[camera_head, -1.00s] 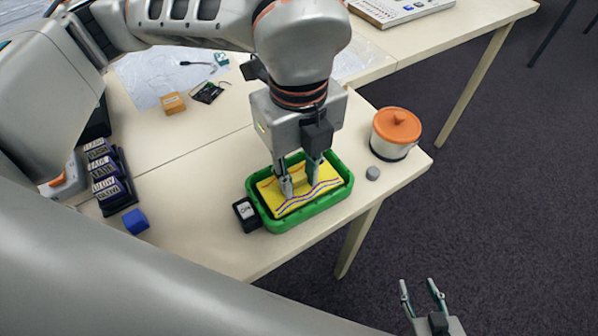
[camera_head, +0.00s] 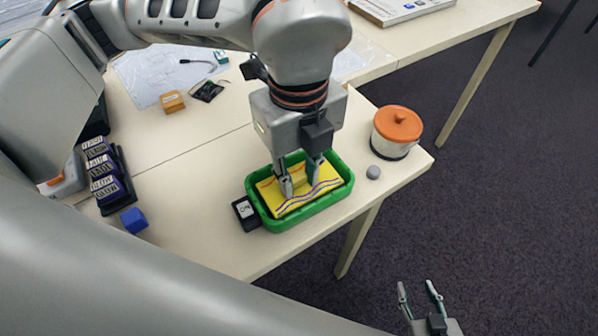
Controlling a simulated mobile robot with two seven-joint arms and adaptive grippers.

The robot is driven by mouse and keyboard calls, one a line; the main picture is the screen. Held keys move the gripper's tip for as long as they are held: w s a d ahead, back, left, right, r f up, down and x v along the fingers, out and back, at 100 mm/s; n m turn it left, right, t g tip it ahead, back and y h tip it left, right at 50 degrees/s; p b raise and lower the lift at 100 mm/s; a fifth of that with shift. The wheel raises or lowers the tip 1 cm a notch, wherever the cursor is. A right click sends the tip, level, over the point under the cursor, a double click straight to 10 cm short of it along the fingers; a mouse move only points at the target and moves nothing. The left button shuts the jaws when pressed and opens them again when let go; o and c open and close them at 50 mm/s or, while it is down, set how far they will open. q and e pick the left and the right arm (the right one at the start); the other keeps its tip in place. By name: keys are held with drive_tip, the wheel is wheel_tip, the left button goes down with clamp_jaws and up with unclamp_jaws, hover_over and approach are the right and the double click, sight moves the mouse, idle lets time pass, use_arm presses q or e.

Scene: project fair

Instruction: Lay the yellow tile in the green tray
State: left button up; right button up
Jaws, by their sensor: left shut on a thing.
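The yellow tile (camera_head: 293,203), with wavy coloured lines on its top, is inside the green tray (camera_head: 305,213) near the table's front right edge. My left gripper (camera_head: 300,190) reaches down from above and is shut on a raised yellow part in the middle of the tile. The tile looks roughly level within the tray's walls; whether it touches the tray floor is hidden. My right gripper (camera_head: 421,292) is open and empty at the bottom right, over the floor and away from the table.
A small black labelled block (camera_head: 246,213) stands against the tray's left side. A white jar with an orange lid (camera_head: 396,132) and a grey knob (camera_head: 373,172) are to the right. A blue cube (camera_head: 134,220) and labelled blocks in a rack (camera_head: 103,175) are at left.

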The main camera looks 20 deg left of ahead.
use_arm(q)
drive_tip(key=shift+f+b, duration=0.45)
drive_tip(key=shift+f, duration=0.3)
use_arm(e)
drive_tip(key=shift+s+d+f, duration=0.1)
drive_tip(key=shift+s+f, duration=0.1)
drive_tip(key=shift+f, duration=0.25)
drive_tip(key=shift+s+f, duration=0.2)
drive_tip(key=shift+f, duration=0.25)
use_arm(q)
drive_tip(key=o, duration=1.6)
drive_tip(key=shift+c, duration=0.2)
use_arm(e)
drive_tip(key=shift+w+r, duration=0.1)
drive_tip(key=shift+r, duration=0.1)
use_arm(q)
drive_tip(key=shift+r, duration=0.1)
drive_tip(key=shift+r+p, duration=1.7)
drive_tip(key=shift+r, duration=1.75)
use_arm(e)
drive_tip(key=r, duration=0.1)
drive_tip(key=w+r, duration=0.1)
drive_tip(key=r, duration=0.2)
drive_tip(key=shift+w+r, duration=0.35)
drive_tip(key=shift+r, duration=0.05)
drive_tip(key=shift+f, duration=0.15)
drive_tip(key=shift+s, duration=0.1)
